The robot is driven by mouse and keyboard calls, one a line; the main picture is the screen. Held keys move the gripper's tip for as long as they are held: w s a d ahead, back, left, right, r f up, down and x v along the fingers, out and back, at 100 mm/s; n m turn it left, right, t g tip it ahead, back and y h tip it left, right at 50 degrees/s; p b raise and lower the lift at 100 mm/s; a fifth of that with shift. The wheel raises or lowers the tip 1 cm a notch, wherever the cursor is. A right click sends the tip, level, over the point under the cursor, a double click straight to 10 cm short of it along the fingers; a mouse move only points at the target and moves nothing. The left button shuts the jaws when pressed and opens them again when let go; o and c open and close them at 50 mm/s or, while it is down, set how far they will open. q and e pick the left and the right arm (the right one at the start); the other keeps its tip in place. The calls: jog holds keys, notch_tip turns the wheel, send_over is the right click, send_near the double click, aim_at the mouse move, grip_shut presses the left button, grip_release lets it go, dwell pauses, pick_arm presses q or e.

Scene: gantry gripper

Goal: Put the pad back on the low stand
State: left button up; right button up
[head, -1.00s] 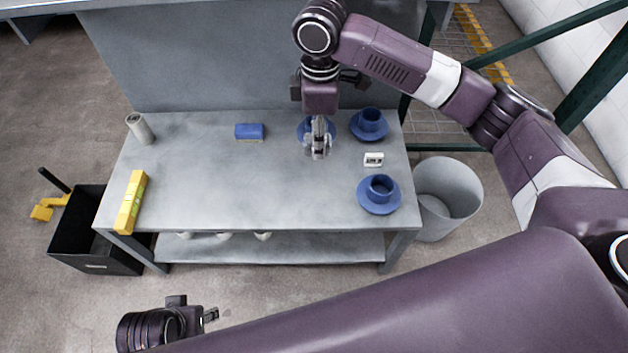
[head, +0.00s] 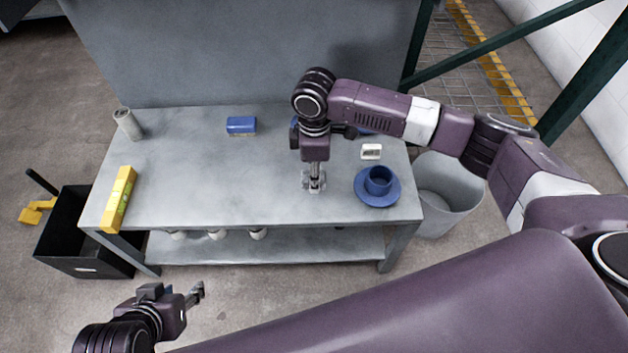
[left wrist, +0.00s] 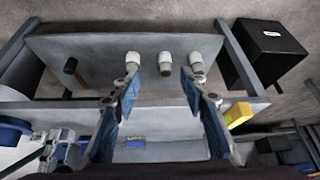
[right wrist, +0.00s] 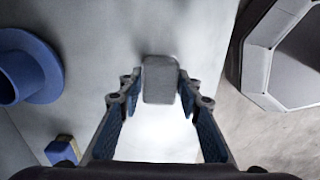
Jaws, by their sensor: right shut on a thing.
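My right gripper (head: 314,186) is over the middle right of the grey table. In the right wrist view (right wrist: 161,78) its fingertips are shut on a small grey rounded block, which I take to be the pad (right wrist: 160,88). The pad is hard to make out in the head view. My left gripper (head: 196,293) is empty in front of the table; the left wrist view (left wrist: 162,75) shows its fingers wide apart. I cannot tell which thing is the low stand. A blue cup on a dish (head: 377,191) stands right of the right gripper; a small white block (head: 371,152) lies behind it.
The table (head: 200,185) also holds a blue block (head: 241,125), a yellow bar (head: 118,200) and a grey cylinder (head: 128,124). White-topped items (left wrist: 164,58) stand on the lower shelf (left wrist: 100,48). A black crate (head: 72,225) and a grey bin (head: 440,215) flank the table.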

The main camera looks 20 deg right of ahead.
notch_tip(320, 180, down, 2)
jog(key=shift+f, duration=0.1)
jog(key=o, duration=1)
pick_arm(q)
jog(key=shift+t, duration=0.9)
jog(key=w, duration=0.1)
jog(key=w+r, duration=0.1)
jog(key=w+d, duration=0.1)
jog(key=shift+w+d+r, duration=0.1)
jog(key=shift+w+r, duration=0.25)
jog(key=shift+w, duration=0.05)
